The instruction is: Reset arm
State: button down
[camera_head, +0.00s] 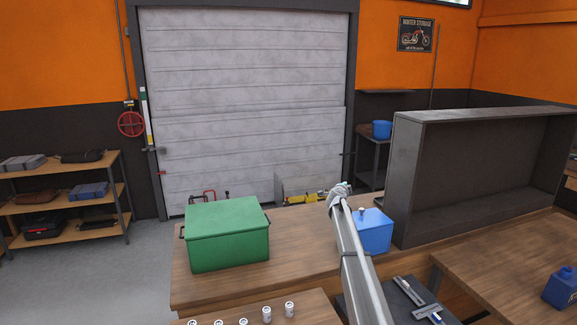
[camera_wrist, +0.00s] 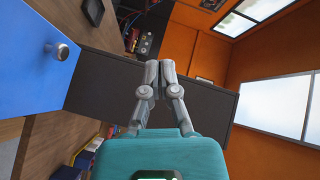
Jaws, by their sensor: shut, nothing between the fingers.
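My gripper (camera_wrist: 152,80) shows in the wrist view with its two grey fingers together and nothing between them. In the head view my arm reaches up from the bottom right over the wooden workbench (camera_head: 300,240). Its far end is near a blue box (camera_head: 373,233) with a small knob on top, which is partly hidden behind my arm. In the wrist view the blue box (camera_wrist: 30,60) and its round knob fill the upper left, apart from the fingers.
A green box (camera_head: 228,235) stands on the bench at left. An open grey cabinet (camera_head: 405,180) stands at right. Several small white-capped containers (camera_head: 267,314) line the front edge. Tools lie on a dark surface (camera_head: 385,297). A blue bottle (camera_head: 562,288) is at far right.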

jog(key=s+a+f+n+g+y+b, duration=0.1)
jog(key=s+a+f+n+y, duration=0.35)
jog(key=s, duration=0.45)
jog(key=s+a+f+n+g+y+b, duration=0.1)
jog(key=s+a+n+y+b, duration=0.1)
jog(key=s+a+n+y, duration=0.4)
jog(key=s+a+f+n+g+y+b, duration=0.1)
jog(key=s+a+f+n+y, duration=0.15)
jog(key=s+a+n, duration=0.7)
jog(key=s+d+f+m+g+h+b, duration=0.1)
jog(key=s+f+g, duration=0.3)
jog(key=s, duration=0.7)
jog(key=s+d+f+g+h+b, duration=0.1)
jog(key=s+f+g, duration=0.2)
jog(key=s+f, duration=0.6)
jog(key=s+d+f+g+h, duration=0.1)
jog(key=s+d+g+h, duration=0.1)
jog(key=s, duration=0.8)
jog(key=s+d+f+g+h+b, duration=0.1)
jog(key=s+d+g+h, duration=0.1)
jog(key=s, duration=0.9)
jog(key=shift+d+f+g+h, duration=0.35)
jog(key=shift+d+g, duration=0.25)
jog(key=shift+d, duration=0.6)
jog(key=shift+s+f, duration=0.1)
